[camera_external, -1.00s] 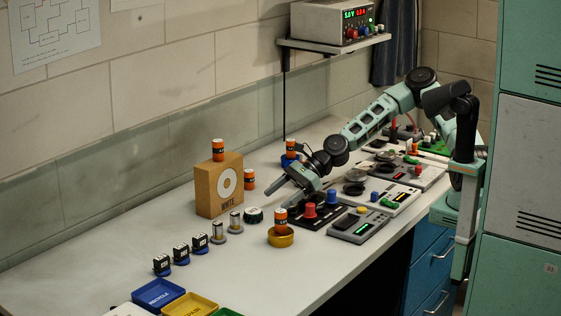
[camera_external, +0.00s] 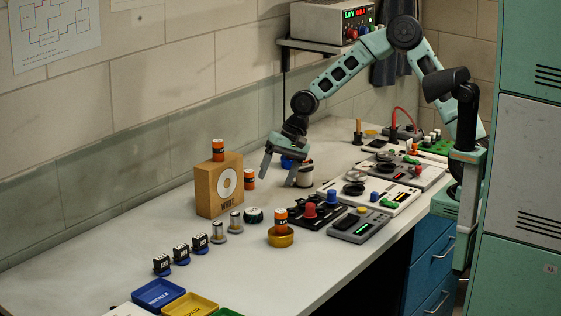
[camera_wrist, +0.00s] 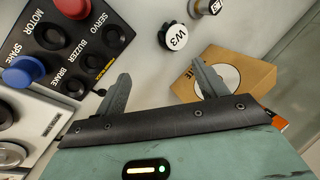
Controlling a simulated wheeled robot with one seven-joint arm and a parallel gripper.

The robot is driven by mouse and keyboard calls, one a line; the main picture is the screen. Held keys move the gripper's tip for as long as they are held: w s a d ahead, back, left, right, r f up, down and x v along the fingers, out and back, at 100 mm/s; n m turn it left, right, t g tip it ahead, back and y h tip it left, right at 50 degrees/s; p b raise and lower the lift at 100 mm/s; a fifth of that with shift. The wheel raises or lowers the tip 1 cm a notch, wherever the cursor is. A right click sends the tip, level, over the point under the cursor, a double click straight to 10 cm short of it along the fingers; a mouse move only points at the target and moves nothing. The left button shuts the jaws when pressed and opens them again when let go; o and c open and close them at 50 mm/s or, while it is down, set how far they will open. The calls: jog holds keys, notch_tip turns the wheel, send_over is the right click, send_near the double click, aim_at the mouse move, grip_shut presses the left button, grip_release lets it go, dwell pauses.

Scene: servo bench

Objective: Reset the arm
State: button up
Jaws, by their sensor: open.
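My gripper (camera_external: 280,172) is open, with nothing between its fingers. It hangs above the bench, pointing down, to the right of the cardboard box (camera_external: 205,190) in the outside view. My arm rises from the right and bends high near the power supply. In the wrist view my gripper's two fingers (camera_wrist: 160,78) are spread apart. The dark button panel (camera_wrist: 70,55) lies to their left and the cardboard box (camera_wrist: 255,75) to their right. Part of a blue holder (camera_external: 287,162) shows behind my gripper; what stands on it is hidden.
An orange battery (camera_external: 281,216) stands in a yellow dish (camera_external: 281,239). Another battery (camera_external: 218,148) is on the box. Several control panels (camera_external: 358,226) line the right side. A power supply (camera_external: 330,22) sits on a shelf. The bench's front left (camera_external: 90,245) has free room.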

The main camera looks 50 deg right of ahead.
jog(key=s+a+r+n+g+h, duration=0.15)
jog(key=s+n, duration=0.25)
jog(key=s, duration=0.6)
jog(key=s+a+r+n+h, duration=0.1)
jog(key=s+a+n, duration=0.25)
jog(key=s, duration=0.65)
jog(key=s+d+n, duration=0.2)
jog(key=s, duration=0.5)
jog(key=s+d+n+b, duration=0.1)
jog(key=s+d+n, duration=0.1)
jog(key=s, duration=0.5)
jog(key=shift+s+d+r+n+g+h, duration=0.2)
jog(key=shift+d+r+n+g+h, duration=0.2)
jog(key=shift+n, duration=0.45)
